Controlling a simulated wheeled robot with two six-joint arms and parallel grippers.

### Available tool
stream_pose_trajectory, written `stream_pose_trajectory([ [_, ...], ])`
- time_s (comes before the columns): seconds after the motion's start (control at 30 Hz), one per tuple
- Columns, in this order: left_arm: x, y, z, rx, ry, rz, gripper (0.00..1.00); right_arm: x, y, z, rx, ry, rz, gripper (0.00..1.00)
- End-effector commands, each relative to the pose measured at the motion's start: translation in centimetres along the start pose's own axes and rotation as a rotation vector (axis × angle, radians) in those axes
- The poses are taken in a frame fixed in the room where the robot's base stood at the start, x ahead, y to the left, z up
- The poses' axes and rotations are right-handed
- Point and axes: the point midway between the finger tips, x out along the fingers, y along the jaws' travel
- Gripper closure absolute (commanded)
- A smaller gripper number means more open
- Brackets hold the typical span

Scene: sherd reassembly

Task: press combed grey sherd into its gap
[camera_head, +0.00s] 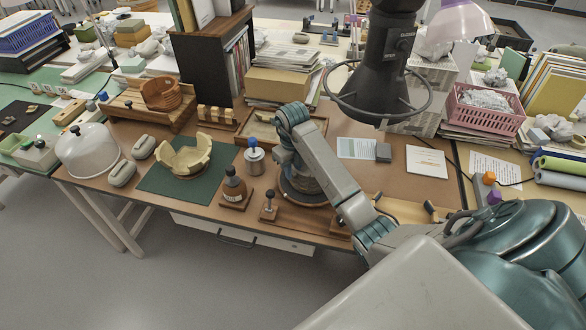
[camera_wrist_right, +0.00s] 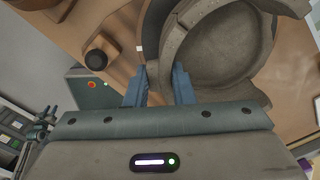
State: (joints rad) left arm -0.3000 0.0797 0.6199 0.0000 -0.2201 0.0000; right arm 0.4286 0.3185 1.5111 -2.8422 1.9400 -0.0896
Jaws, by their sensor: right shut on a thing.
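The combed grey sherd (camera_wrist_right: 154,76) shows in the right wrist view between the two blue fingers of my right gripper (camera_wrist_right: 160,78), which is shut on it. The grey bowl (camera_wrist_right: 225,60) lies just to the right of the sherd, with its broken rim curving around the top. The sherd is at the bowl's edge; I cannot tell whether it is seated in the gap. In the head view the bowl (camera_head: 309,187) sits on the table behind my right arm, which hides much of it and the sherd. My left gripper is not in view.

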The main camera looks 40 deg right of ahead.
Motion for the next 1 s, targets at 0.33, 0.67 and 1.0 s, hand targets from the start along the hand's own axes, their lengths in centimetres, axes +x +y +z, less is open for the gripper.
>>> stream_pose_trajectory([
  [0.33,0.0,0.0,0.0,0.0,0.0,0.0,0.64,0.1,0.0,0.0,0.0,0.001,0.001,0.53],
  [0.67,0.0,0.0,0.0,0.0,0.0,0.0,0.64,-0.1,0.0,0.0,0.0,0.0,0.0,0.53],
  [1.0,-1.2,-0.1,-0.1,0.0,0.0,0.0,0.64,-4.3,0.0,0.0,0.0,0.001,0.0,0.53],
])
